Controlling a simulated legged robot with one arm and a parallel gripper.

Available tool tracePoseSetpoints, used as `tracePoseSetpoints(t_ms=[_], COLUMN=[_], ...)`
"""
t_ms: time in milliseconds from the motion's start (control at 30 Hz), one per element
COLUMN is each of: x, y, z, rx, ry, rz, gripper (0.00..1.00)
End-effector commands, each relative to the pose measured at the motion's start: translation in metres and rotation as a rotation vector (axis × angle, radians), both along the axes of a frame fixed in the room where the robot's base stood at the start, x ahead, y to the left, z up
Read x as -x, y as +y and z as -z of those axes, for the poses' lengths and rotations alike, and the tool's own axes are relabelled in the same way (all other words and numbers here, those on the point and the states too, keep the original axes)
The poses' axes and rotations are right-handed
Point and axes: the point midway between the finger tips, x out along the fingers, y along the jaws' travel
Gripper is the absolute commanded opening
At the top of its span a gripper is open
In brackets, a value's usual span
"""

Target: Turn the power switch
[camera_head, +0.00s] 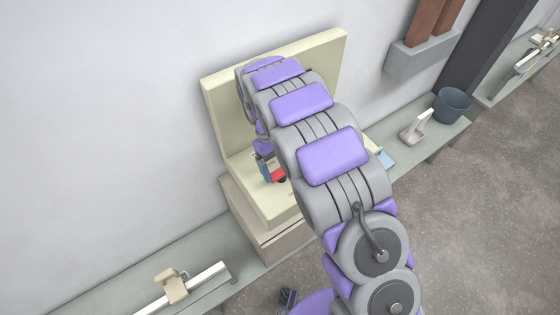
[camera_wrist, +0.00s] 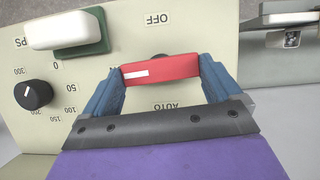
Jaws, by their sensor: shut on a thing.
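The power switch is a red bar handle (camera_wrist: 165,70) with a white mark on its left half, on a cream panel (camera_wrist: 190,40) in the wrist view. It lies nearly level in that view, with an upside-down OFF label above it and an AUTO label below. A label at its left is mostly hidden. My gripper (camera_wrist: 160,69) is shut on the red handle, one blue finger at each end. In the head view, the cream console (camera_head: 222,110) stands against the wall. My arm covers much of it, and a bit of the red handle (camera_head: 279,175) shows beside my gripper (camera_head: 270,171).
A black dial (camera_wrist: 33,94) with a number scale and a white block (camera_wrist: 57,30) on a green base sit left of the switch. In the head view, a bench (camera_head: 110,270) runs along the wall, with a blue-grey bucket (camera_head: 452,105) and a white stand (camera_head: 416,126) at right.

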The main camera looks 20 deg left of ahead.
Motion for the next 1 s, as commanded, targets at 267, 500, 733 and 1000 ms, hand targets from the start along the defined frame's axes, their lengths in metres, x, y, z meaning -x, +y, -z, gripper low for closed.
tracePoseSetpoints(t_ms=[267,500,733,1000], x=[-0.0010,0.0020,0.0040,0.0065], y=[0.0039,0.0037,0.0037,0.0033], z=[-0.0060,-0.0062,-0.0068,-0.0065], rx=[-0.006,-0.002,-0.002,-0.003], ry=[-0.013,-0.010,-0.009,-0.006], rz=[-0.268,-0.497,-0.715,-0.972], gripper=[0.61,0.61,0.61,0.61])
